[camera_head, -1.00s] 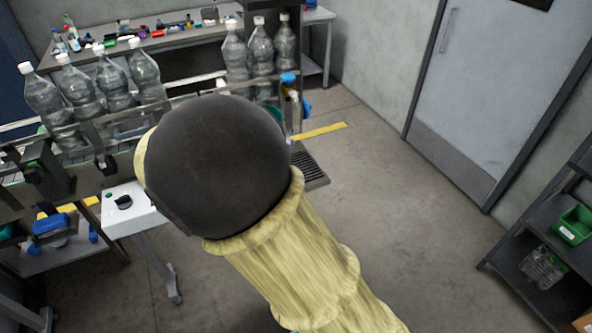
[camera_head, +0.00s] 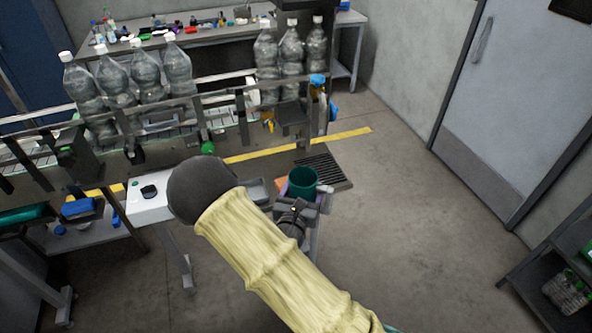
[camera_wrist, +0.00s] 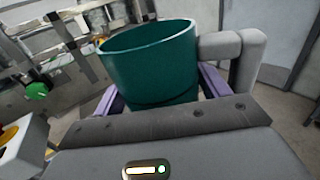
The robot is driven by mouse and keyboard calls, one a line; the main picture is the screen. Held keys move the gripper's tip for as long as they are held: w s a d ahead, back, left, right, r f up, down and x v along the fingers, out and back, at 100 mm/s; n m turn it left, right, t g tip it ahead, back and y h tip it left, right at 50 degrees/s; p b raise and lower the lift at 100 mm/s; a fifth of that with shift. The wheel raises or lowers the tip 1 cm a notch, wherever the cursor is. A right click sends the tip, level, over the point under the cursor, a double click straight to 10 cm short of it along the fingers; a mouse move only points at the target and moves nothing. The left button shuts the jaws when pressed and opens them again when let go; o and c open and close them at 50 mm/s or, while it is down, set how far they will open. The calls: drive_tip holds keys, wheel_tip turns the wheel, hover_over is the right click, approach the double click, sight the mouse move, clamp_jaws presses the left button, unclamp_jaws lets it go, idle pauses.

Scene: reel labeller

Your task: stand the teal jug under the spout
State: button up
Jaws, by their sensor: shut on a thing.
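The teal jug (camera_head: 302,186) is upright and open-topped in the head view, held at the end of my arm. It fills the middle of the wrist view (camera_wrist: 150,70), with its grey handle (camera_wrist: 245,55) to the right. My gripper (camera_head: 303,198) is shut on the jug, with purple fingers (camera_wrist: 160,97) on both sides of its body. A small yellow tap-like part (camera_head: 268,122) hangs below the conveyor edge, up and left of the jug; I cannot tell if it is the spout. The jug is apart from it. The jug's base is hidden.
A conveyor (camera_head: 225,118) with clear bottles (camera_head: 176,70) runs across the left. A white control box (camera_head: 148,198) with a black knob stands left of my arm. Open floor (camera_head: 400,210) extends right towards the door.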

drive_tip(key=s+d+f+n+y, duration=0.1)
drive_tip(key=s+d+f+y, duration=0.1)
drive_tip(key=d+f, duration=0.3)
drive_tip(key=s+d+f+n+y, duration=0.2)
drive_tip(key=s+d+f+y, duration=0.1)
drive_tip(key=f, duration=1.1)
drive_tip(key=shift+s+d+n+t+y, duration=0.3)
drive_tip(key=shift+d+t, duration=0.1)
drive_tip(key=shift+d, duration=0.45)
drive_tip(key=shift+w, duration=0.1)
drive_tip(key=shift+f, duration=0.1)
